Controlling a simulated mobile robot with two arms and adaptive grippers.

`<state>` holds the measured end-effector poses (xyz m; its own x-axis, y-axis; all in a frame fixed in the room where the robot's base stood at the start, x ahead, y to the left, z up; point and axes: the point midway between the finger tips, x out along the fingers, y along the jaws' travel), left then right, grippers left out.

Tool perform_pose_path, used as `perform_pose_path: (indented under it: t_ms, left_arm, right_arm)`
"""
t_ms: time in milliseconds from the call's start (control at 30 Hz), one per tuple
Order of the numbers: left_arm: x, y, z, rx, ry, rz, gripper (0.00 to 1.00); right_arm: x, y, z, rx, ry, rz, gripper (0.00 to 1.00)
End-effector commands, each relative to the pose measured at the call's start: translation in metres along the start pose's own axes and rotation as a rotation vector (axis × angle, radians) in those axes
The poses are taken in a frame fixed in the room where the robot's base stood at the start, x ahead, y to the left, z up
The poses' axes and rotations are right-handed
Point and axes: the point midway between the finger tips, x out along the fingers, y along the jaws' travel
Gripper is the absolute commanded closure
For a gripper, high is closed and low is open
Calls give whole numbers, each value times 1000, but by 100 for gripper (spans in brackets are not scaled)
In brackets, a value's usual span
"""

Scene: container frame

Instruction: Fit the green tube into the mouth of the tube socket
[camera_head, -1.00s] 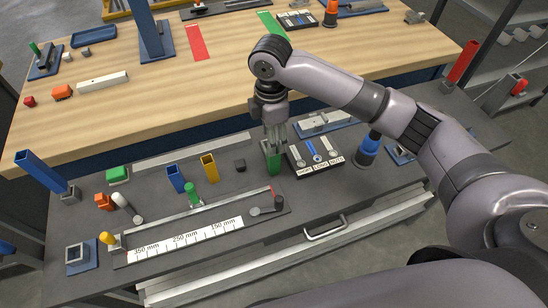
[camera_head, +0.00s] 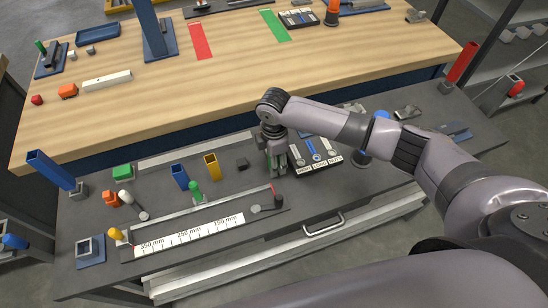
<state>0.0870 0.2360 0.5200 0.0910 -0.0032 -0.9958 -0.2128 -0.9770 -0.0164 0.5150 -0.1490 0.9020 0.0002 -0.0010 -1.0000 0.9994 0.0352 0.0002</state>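The green tube (camera_head: 277,161) stands on the grey bench top near its middle, mostly hidden by my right gripper (camera_head: 276,166). My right gripper points down over the tube, with its fingers low around it. Whether the fingers are pressed on the tube or still apart from it is too small to tell. A grey square socket on a blue plate (camera_head: 90,250), which looks like the tube socket, sits at the front left of the bench with its mouth facing up and empty. My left gripper is out of view.
A tall blue tube (camera_head: 50,170) leans at the left. A labelled tray (camera_head: 318,157) is close right of the gripper.

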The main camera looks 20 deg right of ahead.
Motion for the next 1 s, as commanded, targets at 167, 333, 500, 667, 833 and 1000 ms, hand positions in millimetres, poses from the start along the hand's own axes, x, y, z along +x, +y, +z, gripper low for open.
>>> perform_pose_path:
  t_ms: [167, 333, 500, 667, 833, 1000]
  left_arm:
    - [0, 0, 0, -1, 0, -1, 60]
    - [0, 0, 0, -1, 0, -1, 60]
    - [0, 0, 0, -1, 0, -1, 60]
    - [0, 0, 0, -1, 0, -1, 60]
    - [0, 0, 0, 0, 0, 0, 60]
    - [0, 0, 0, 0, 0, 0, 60]
  right_arm:
    - [0, 0, 0, 0, 0, 0, 55]
    - [0, 0, 0, 0, 0, 0, 66]
    - [0, 0, 0, 0, 0, 0, 78]
    - [-1, 0, 0, 1, 0, 0, 88]
    - [-1, 0, 0, 1, 0, 0, 100]
    - [-1, 0, 0, 1, 0, 0, 100]
